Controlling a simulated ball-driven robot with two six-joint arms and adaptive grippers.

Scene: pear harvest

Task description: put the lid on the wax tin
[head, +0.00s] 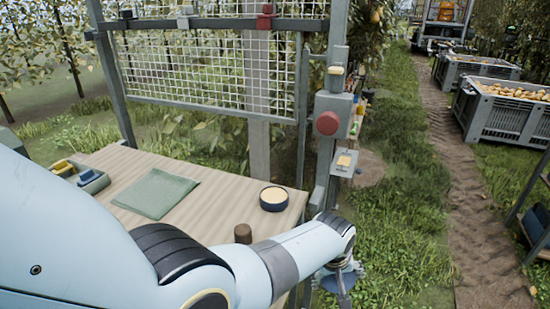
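The open wax tin (273,204) is a round, dark blue tin with a pale cream filling. It stands upright near the right end of the wooden table. One of my arms reaches in from the left across the table's front and ends past its right edge. Its gripper (340,272) points down there, beyond and below the tin's level in the picture. A flat blue-grey piece (338,283) shows at its fingertips; I cannot tell if it is the lid or if the fingers hold it. No other lid is clear to see. My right gripper is not in view.
On the table (225,190) lie a green cloth (156,193) and a grey tray (92,180) with yellow and blue items. A brown cylinder (243,233) stands close behind my arm. A post with a red button (327,123) rises beyond the table's right end.

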